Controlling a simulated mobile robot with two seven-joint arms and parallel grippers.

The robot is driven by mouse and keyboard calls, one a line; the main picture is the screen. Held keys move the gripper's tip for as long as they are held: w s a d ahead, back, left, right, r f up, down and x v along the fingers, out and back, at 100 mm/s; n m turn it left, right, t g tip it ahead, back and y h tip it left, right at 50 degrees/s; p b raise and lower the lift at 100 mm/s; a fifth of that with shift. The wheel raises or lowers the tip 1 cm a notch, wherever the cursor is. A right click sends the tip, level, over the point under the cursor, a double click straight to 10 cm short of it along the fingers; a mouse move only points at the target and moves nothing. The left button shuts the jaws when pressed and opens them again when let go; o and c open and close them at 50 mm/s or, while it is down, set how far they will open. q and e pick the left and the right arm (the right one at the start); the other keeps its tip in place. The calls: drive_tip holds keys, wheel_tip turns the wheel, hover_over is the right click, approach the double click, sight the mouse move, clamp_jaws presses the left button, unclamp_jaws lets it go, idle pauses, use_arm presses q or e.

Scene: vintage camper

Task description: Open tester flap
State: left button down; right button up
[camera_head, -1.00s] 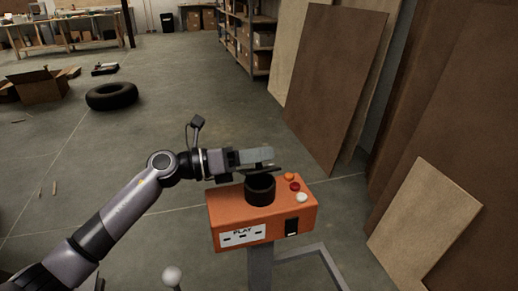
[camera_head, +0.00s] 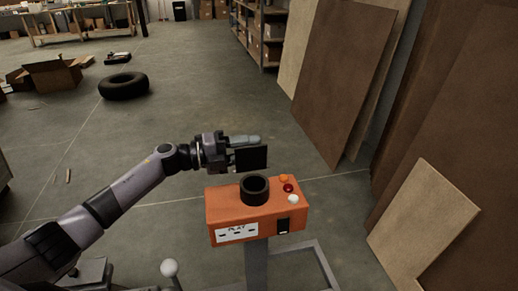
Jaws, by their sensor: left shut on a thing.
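The tester is an orange box (camera_head: 225,206) on a grey post, with a round black cup (camera_head: 255,190) on top. A flat black flap (camera_head: 251,160) stands tilted up above and behind the cup, its broad face toward me. My left gripper (camera_head: 240,146) reaches in from the left behind and above the box. It is shut on the black flap at its upper left part. The flap's hinge is not clear to see. My right gripper is not in view.
Orange, red and white buttons (camera_head: 289,188) sit on the box's right top. A white-knobbed lever (camera_head: 169,268) stands at front left. Brown boards (camera_head: 340,75) lean at right. A tyre (camera_head: 124,86) and cardboard box (camera_head: 52,74) lie far left. The floor behind the tester is clear.

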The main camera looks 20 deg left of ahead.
use_arm(q)
drive_tip(key=shift+w+a+f+n, duration=0.15)
drive_tip(key=shift+w+a+n, duration=0.1)
drive_tip(key=shift+n, duration=0.55)
drive_tip(key=shift+w+f+n, duration=0.2)
drive_tip(key=shift+f+n, duration=0.1)
drive_tip(key=shift+n, duration=0.6)
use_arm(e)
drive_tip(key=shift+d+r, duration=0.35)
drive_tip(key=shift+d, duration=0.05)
use_arm(q)
drive_tip(key=shift+a, duration=0.1)
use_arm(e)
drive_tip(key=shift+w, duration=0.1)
use_arm(q)
drive_tip(key=c, duration=0.8)
unclamp_jaws()
drive_tip(key=shift+b+v, duration=0.35)
drive_tip(key=shift+v, duration=3.2)
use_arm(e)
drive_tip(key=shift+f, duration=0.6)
